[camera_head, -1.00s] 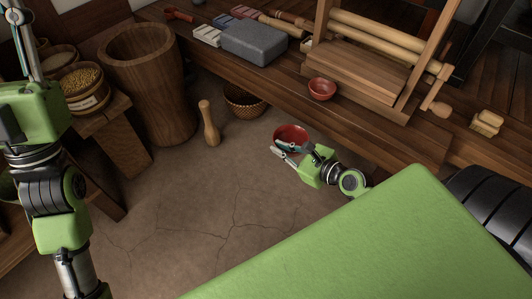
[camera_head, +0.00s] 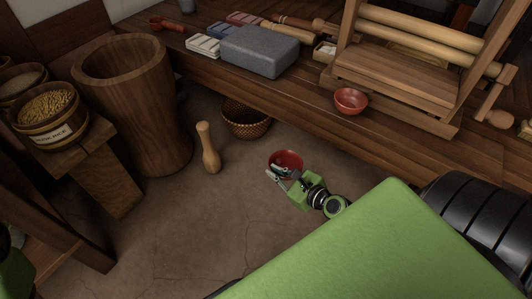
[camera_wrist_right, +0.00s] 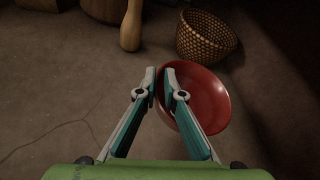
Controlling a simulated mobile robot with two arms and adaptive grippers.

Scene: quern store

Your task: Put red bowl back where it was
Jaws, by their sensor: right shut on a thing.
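A red bowl (camera_head: 287,158) is in front of the wooden bench, over the earthen floor. My right gripper (camera_head: 274,174) is shut on its near rim. In the right wrist view, the gripper (camera_wrist_right: 160,76) has its fingers close together at the left edge of the red bowl (camera_wrist_right: 208,98). The bowl's open side faces the camera and looks empty. I cannot tell how high it is above the floor. A second, similar red bowl (camera_head: 350,100) stands on the bench. My left gripper is not in view.
A woven basket (camera_head: 246,122) and a wooden pestle (camera_head: 208,148) stand on the floor, left of the held bowl. A large wooden mortar (camera_head: 140,110) is further left. The bench carries a grey stone block (camera_head: 259,52) and a wooden roller frame (camera_head: 400,75).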

